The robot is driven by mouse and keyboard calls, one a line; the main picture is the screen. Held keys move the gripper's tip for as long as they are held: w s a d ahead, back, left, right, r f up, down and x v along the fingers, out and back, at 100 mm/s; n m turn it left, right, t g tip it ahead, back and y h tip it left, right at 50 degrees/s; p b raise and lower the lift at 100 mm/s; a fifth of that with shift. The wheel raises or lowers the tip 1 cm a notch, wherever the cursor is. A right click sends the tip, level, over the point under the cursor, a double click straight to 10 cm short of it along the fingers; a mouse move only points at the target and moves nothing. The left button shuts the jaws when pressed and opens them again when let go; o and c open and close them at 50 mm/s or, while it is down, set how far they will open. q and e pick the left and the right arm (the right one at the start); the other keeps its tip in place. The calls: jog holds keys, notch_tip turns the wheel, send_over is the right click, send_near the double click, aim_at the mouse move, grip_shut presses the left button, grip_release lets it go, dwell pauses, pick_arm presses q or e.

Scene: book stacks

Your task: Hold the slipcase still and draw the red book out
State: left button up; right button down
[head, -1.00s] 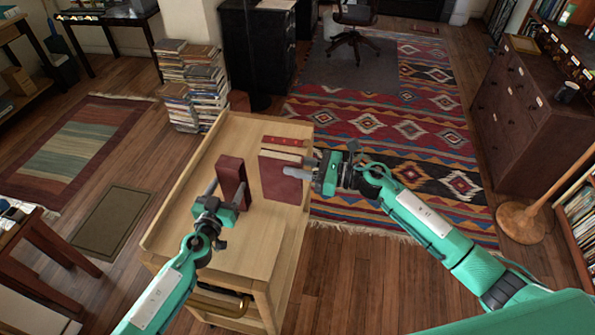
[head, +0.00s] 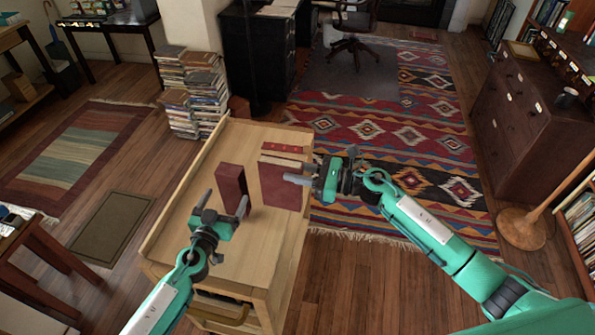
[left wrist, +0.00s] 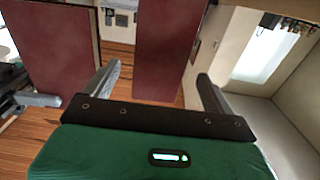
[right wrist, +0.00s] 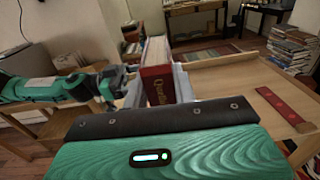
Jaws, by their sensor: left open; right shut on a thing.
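The slipcase (head: 230,188) is a dark red box standing upright on the wooden cart. It also shows in the left wrist view (left wrist: 168,45). The red book (head: 281,188) is upright to its right, with a visible gap between them. My right gripper (head: 300,179) is shut on the book. The right wrist view shows the book's gold-lettered spine (right wrist: 157,86) between the fingers, with pale pages above it. My left gripper (head: 224,203) is open at the near side of the slipcase, its fingers apart and holding nothing. Whether the book's bottom touches the cart is unclear.
The cart top (head: 190,225) has a raised rim and free room at the near left. A flat red strip with gold dots (head: 284,148) lies beyond the book; it also shows in the right wrist view (right wrist: 277,103).

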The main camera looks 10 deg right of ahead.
pick_arm(q)
jog(key=v, duration=1)
pick_arm(e)
jog(key=shift+r, duration=0.1)
pick_arm(q)
jog(key=shift+a, duration=0.1)
jog(key=shift+r, duration=0.1)
pick_arm(e)
notch_tip(320, 180, up, 6)
jog(key=p, duration=0.6)
pick_arm(q)
notch_tip(320, 180, up, 6)
jog(key=shift+f, duration=0.1)
